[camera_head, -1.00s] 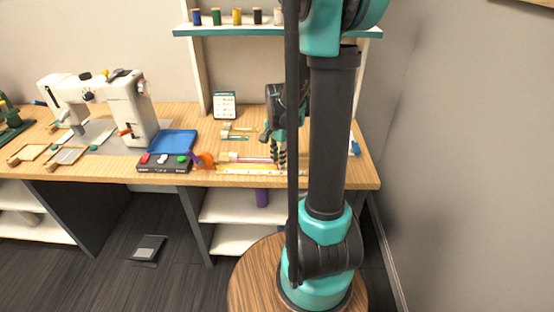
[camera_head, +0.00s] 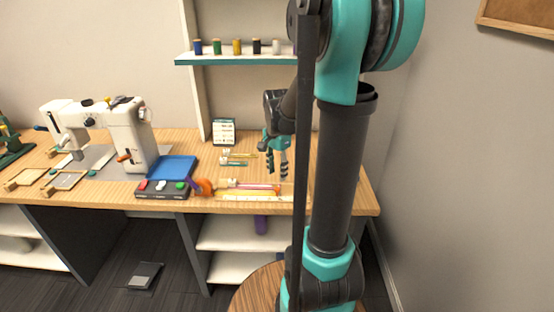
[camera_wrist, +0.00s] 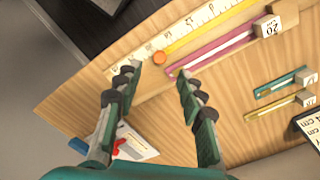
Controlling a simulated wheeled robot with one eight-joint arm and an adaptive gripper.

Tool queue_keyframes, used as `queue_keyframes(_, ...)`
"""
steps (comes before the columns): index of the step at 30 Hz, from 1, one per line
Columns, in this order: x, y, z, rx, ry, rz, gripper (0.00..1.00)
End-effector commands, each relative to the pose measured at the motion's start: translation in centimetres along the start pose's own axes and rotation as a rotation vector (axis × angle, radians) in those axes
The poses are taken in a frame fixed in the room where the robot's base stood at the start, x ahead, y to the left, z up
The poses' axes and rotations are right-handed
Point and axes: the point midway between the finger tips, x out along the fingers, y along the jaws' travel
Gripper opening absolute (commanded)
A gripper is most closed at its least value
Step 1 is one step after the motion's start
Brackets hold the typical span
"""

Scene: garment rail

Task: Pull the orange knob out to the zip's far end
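The pink strip also shows in the head view (camera_head: 255,186) near the table's front edge; I cannot make out the knob there. My gripper (camera_wrist: 156,76) is open and empty, its fingertips apart just below the knob in the picture. In the head view my gripper (camera_head: 277,174) hangs above the table behind the strips.
Small teal (camera_wrist: 286,83) and yellow (camera_wrist: 280,106) zips lie nearby. In the head view, a black box with coloured buttons (camera_head: 165,195), blue tray (camera_head: 172,167) and sewing machine (camera_head: 125,135) stand left. A shelf with thread spools (camera_head: 230,59) is above. My arm hides the table's right part.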

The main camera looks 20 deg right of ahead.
Motion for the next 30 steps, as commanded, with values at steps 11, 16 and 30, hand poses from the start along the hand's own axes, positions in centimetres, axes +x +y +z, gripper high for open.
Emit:
queue_keyframes(11,-4.8,0.0,0.0,0.000,0.000,0.000,0.39)
queue_keyframes(16,-5.2,0.0,0.0,0.000,0.000,0.000,0.39)
queue_keyframes(30,-3.1,2.1,1.9,-0.196,0.038,-0.054,0.39)
